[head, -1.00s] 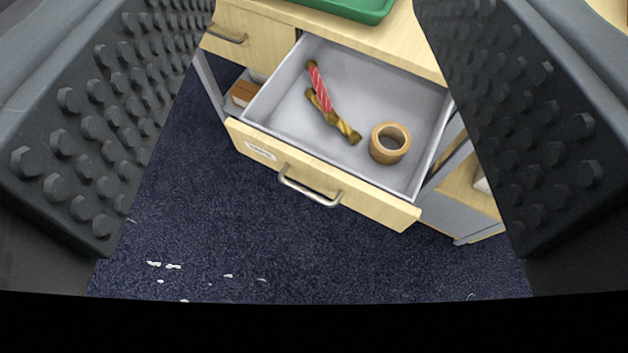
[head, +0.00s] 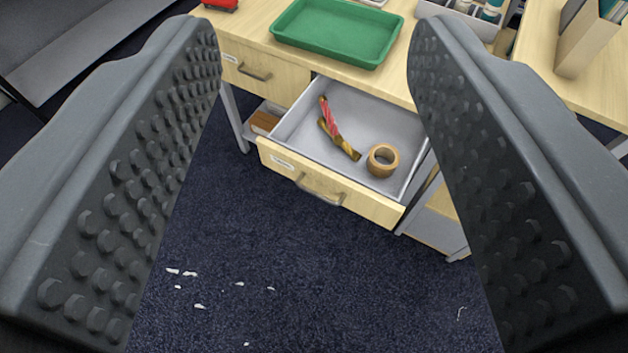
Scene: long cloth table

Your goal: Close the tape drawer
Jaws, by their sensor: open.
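The tape drawer (head: 330,192) is pulled out from under the table, with a wooden front, a metal bar handle (head: 320,190) and a small label. Inside its grey tray lie a tan tape roll (head: 382,160) on the right and a red-striped and brown-gold item (head: 338,135), perhaps a twisted pair of things, left of it. My gripper (head: 312,40) is open and empty. Its two studded fingers frame the view on the left and right, and the drawer shows between them. I see no contact with the drawer.
A green tray (head: 338,30) stands on the wooden tabletop above the drawer. A second drawer (head: 258,72) at left is shut. A grey caddy with bottles (head: 465,18) stands at back right. Dark blue carpet (head: 290,270) with white scraps is open in front.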

